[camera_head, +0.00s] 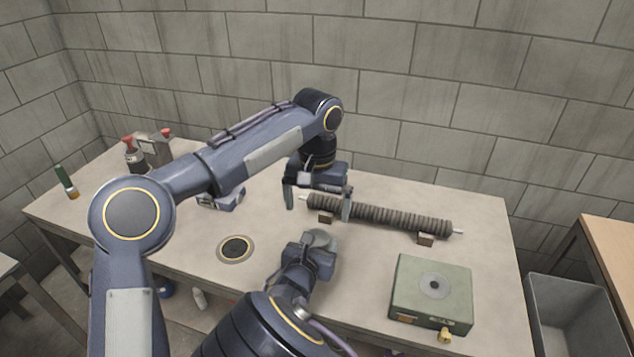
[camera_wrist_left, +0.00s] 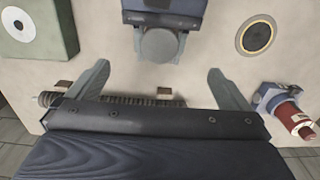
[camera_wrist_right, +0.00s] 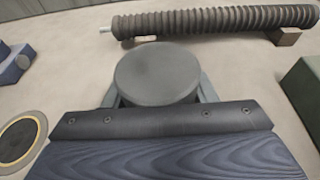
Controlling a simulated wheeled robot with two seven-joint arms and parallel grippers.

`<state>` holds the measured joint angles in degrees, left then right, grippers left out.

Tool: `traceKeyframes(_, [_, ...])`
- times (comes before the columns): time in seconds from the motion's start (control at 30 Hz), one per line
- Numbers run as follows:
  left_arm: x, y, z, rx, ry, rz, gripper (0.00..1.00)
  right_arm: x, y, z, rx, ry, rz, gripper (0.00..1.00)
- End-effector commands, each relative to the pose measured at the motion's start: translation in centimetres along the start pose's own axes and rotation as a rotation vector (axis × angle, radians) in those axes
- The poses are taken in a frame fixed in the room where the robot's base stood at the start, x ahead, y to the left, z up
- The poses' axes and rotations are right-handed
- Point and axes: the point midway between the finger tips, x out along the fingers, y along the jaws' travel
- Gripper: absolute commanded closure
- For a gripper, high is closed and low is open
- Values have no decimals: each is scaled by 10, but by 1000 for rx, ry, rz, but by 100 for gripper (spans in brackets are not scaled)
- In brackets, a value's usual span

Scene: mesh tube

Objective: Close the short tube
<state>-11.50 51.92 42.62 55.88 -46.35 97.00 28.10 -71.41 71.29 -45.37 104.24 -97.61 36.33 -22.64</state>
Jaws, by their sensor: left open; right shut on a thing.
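A dark brown ribbed tube (camera_head: 395,217) lies across two small wooden blocks, with a thin pale rod showing at each end. It also shows in the right wrist view (camera_wrist_right: 225,22) and, partly hidden, in the left wrist view (camera_wrist_left: 140,100). My left gripper (camera_head: 318,210) is open around the tube's left end region, one finger left of the end and one in front of the tube; I cannot tell if it touches. My right gripper (camera_head: 316,248) is shut on a round dark grey cap (camera_wrist_right: 156,73), held in front of the tube's left end, apart from it.
A green box (camera_head: 430,287) with a round disc on top stands front right. A dark round plate (camera_head: 235,248) lies front left. A blue-grey object (camera_head: 232,199) is partly behind my left arm. Red-topped bottles (camera_head: 133,157) stand back left. A grey bin (camera_head: 570,315) is off the right edge.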

Motion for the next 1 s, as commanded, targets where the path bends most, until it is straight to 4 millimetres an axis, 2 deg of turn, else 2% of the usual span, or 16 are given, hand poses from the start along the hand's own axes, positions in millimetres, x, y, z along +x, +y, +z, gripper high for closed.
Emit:
traceKeyframes(0.1, [-28,1,0,-1,5,1,0,0,0,-1,0,1,0,100])
traceKeyframes(0.33, [-66,1,-1,0,3,2,0,0,0,-1,0,1,0,100])
traceKeyframes(0.5, [-78,0,0,0,1,1,0,0,0,-1,0,1,0,100])
traceKeyframes(0.77, [-79,0,0,1,0,1,0,0,0,-1,0,1,0,100])
traceKeyframes(0.8, [-79,0,0,0,0,1,0,0,0,0,0,1,0,48])
traceKeyframes(1.0, [-78,0,0,0,0,1,0,0,0,0,0,1,0,24])
